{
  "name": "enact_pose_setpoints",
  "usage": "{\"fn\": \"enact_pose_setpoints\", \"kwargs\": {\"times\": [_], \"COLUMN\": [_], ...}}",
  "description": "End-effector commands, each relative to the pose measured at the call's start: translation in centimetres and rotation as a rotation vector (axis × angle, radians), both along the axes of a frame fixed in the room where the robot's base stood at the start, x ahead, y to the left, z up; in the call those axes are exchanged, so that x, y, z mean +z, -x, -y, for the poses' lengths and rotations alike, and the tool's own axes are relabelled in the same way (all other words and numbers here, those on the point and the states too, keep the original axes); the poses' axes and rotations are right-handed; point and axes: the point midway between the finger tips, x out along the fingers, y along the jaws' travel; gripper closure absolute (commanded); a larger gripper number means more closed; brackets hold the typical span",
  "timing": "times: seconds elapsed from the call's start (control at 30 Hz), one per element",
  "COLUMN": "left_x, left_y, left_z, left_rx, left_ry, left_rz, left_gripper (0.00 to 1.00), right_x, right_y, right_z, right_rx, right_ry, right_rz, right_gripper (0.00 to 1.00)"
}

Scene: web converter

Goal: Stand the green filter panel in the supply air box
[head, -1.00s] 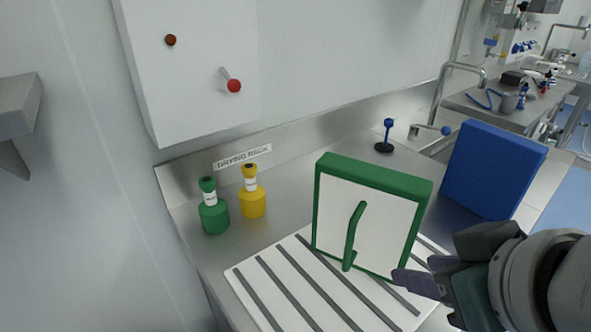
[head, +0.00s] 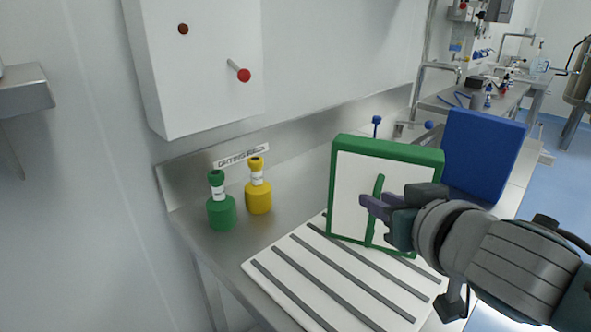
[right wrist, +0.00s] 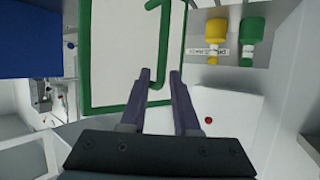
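The green filter panel (head: 387,150), with a white face and green frame, stands nearly upright on the slotted white drying rack (head: 290,275). Its green bar handle (head: 376,205) faces me. My right gripper (head: 372,207) is in front of the panel at the handle. In the right wrist view, the gripper (right wrist: 159,76) has its fingers apart, with the handle (right wrist: 162,45) lined up with the gap between them. I cannot tell whether the fingertips touch it. Nothing in view is clearly marked as the supply air box. My left gripper is out of view.
A blue panel (head: 484,155) stands right of the green one. A green bottle (head: 221,211) and a yellow bottle (head: 258,198) stand left, behind the rack. A white wall box (head: 195,65) with a red-knobbed lever (head: 243,75) hangs above. The rack's front left is clear.

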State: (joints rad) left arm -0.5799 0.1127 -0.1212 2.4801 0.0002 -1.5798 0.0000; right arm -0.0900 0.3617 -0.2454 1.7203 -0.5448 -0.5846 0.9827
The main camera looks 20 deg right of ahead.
Motion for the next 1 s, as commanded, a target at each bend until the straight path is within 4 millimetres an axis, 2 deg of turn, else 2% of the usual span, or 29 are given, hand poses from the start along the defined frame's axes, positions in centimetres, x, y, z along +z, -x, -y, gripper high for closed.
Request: {"fn": "enact_pose_setpoints", "kwargs": {"times": [0.17, 0.43, 0.7, 1.0], "left_x": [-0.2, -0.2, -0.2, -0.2], "left_y": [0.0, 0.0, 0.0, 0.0], "left_z": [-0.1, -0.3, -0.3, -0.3], "left_rx": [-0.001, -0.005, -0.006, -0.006], "left_ry": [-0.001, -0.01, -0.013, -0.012], "left_rz": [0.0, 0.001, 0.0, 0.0], "left_gripper": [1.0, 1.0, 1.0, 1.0], "right_x": [-0.8, -0.9, -0.9, -0.9], "right_y": [-1.8, -2.0, -2.0, -2.0], "right_z": [0.3, 0.4, 0.4, 0.4], "right_rx": [0.0, 0.0, 0.0, 0.0], "right_ry": [0.0, 0.0, 0.0, 0.0], "right_rz": [0.0, 0.0, -0.001, -0.001], "right_gripper": [0.7, 0.7, 0.99, 1.0]}}
